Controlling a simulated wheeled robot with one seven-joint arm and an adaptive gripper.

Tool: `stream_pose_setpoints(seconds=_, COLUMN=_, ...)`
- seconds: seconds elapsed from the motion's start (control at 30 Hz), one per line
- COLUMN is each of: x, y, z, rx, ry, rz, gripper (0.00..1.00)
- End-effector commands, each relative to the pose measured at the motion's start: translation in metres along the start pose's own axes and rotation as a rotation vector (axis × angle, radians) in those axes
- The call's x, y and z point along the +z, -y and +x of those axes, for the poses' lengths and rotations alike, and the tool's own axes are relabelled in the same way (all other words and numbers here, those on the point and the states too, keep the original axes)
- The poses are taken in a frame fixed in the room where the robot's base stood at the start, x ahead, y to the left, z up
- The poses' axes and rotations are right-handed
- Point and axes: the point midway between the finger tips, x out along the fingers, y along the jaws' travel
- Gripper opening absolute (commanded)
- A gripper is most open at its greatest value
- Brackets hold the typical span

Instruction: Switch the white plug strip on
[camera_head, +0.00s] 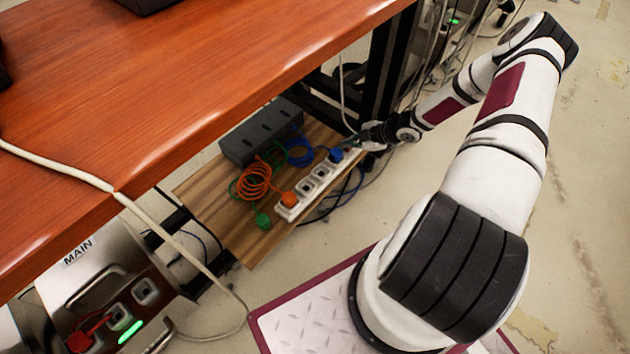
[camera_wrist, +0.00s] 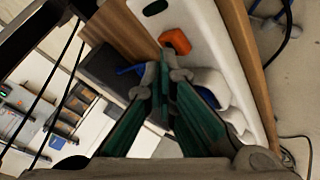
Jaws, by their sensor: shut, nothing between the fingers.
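The white plug strip (camera_head: 299,200) lies on a wooden shelf under the desk. An orange plug (camera_head: 288,199) sits at its near end and a blue plug (camera_head: 337,155) towards its far end. My gripper (camera_head: 354,143) is at the far end of the strip, its fingers partly hidden. In the wrist view the shut, empty fingers (camera_wrist: 167,75) point at the white strip (camera_wrist: 205,30), close to a small orange part (camera_wrist: 175,41) that looks like a rocker switch. I cannot tell whether they touch it or which way it is tilted.
A dark grey box (camera_head: 262,133) and coiled orange (camera_head: 256,181) and green cables share the wooden shelf (camera_head: 215,190). The desk top (camera_head: 170,80) overhangs at left, and dark desk legs stand behind. A MAIN panel (camera_head: 95,265) with a lit green light is at lower left.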

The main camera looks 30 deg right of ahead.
Motion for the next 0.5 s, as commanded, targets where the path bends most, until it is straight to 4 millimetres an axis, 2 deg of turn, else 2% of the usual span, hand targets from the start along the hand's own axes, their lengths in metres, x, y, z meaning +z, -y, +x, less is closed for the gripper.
stream_pose_setpoints(seconds=0.5, x=-0.0032, y=-0.0033, z=-0.0048, rx=-0.001, ry=0.001, rz=0.0, gripper=0.0)
